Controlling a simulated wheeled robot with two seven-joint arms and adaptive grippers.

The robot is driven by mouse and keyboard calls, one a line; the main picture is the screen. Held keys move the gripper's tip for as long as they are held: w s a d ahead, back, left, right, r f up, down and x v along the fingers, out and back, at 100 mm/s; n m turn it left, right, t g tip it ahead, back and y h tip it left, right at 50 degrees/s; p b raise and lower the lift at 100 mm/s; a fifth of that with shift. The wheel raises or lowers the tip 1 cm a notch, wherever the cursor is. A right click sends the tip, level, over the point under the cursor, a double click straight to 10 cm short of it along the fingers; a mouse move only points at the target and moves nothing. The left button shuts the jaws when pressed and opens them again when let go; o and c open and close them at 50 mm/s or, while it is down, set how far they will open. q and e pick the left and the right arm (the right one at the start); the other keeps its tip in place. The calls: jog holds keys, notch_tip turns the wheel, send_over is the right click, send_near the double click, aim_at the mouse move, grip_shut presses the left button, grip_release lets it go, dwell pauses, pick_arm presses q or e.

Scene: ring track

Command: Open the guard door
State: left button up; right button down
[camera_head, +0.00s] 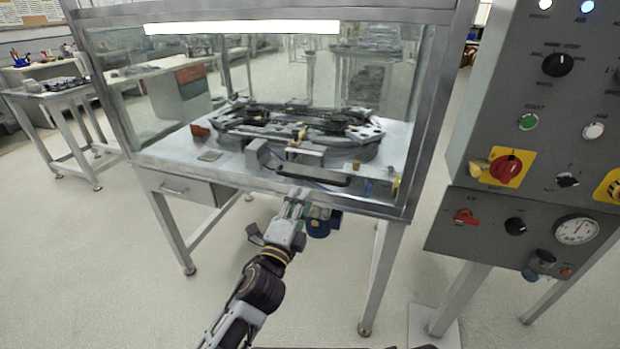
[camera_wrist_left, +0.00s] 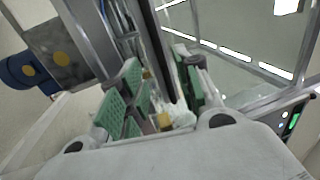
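The guard door (camera_head: 120,105) is the clear front panel of a metal-framed glass enclosure; it looks closed. A dark bar handle (camera_head: 312,178) runs along its lower edge. My left gripper (camera_head: 296,203) is just below the handle, its arm reaching up from the bottom. In the left wrist view, its green-padded fingers (camera_wrist_left: 160,88) stand apart, and a dark bar (camera_wrist_left: 160,45), seemingly the handle, runs into view between them. Gaps show beside the bar; whether a pad touches it I cannot tell. My right gripper is not in view.
A round ring track (camera_head: 300,130) sits on the table inside the enclosure. A control panel (camera_head: 540,130) with knobs and a gauge stands close at the right. A blue round part (camera_head: 318,228) hangs below the table edge. The floor in front is clear.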

aim_at(310, 177)
pick_arm(q)
jog(key=shift+x, duration=4.3)
jog(key=shift+c, duration=0.2)
grip_shut()
